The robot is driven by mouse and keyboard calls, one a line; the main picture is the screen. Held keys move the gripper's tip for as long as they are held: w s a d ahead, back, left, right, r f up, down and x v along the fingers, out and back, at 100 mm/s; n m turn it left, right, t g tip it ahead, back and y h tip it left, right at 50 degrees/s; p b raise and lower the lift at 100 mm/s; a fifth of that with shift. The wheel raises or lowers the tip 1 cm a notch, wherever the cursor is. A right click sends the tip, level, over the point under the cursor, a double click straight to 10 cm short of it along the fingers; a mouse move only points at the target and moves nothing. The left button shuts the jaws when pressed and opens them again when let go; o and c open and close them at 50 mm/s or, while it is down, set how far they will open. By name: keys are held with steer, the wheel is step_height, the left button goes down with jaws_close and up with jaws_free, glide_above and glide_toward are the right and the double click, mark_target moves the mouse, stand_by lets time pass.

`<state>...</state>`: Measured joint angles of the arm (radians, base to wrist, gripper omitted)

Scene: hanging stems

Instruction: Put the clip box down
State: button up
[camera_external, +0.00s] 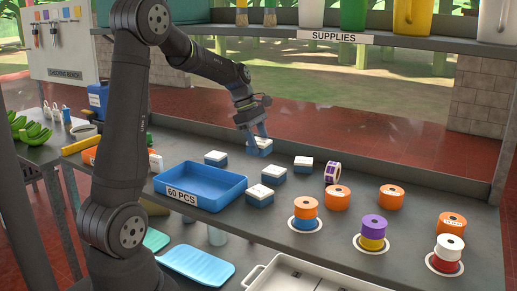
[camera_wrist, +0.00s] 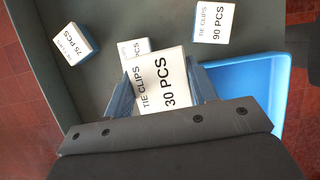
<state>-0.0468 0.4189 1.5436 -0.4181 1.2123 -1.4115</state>
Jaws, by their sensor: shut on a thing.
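My gripper (camera_external: 259,134) is shut on a white-topped blue clip box (camera_external: 260,148). In the wrist view the held box (camera_wrist: 162,82) reads "TIE CLIPS 30 PCS" and sits between the two blue fingers. It is over the far part of the grey bench, beyond the blue tray; I cannot tell whether its underside touches the bench. The open blue tray (camera_external: 202,178) is labelled "60 PCS" and looks empty. In the wrist view the tray (camera_wrist: 265,72) is at the right, partly hidden by my gripper.
Other clip boxes stand nearby (camera_external: 215,158) (camera_external: 303,164) (camera_external: 273,174) (camera_external: 260,195). In the wrist view, one reads 75 PCS (camera_wrist: 75,44), another 90 PCS (camera_wrist: 213,22). The supplies shelf (camera_external: 337,38) hangs above.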

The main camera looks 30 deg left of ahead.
steer(key=s+a+n+t+y, duration=0.2)
steer(key=a+n, duration=0.9)
steer(key=a, duration=1.7)
steer(key=s+a+f+n, duration=0.2)
steer(key=s+a, duration=0.1)
steer(key=a, duration=0.5)
steer(key=s+a+f+n+t+y, duration=0.1)
steer(key=s+a, duration=0.3)
steer(key=a, duration=0.4)
steer(key=s+a+f+n+t+y, duration=0.1)
steer(key=s+a+f+n, duration=0.2)
steer(key=a, duration=0.6)
steer(key=shift+s+n, duration=0.3)
steer(key=shift+s, duration=0.05)
steer(key=shift+s+a+f, duration=0.1)
steer(key=shift+a, duration=0.1)
steer(key=shift+a+f, duration=0.1)
steer(key=shift+f, duration=1.95)
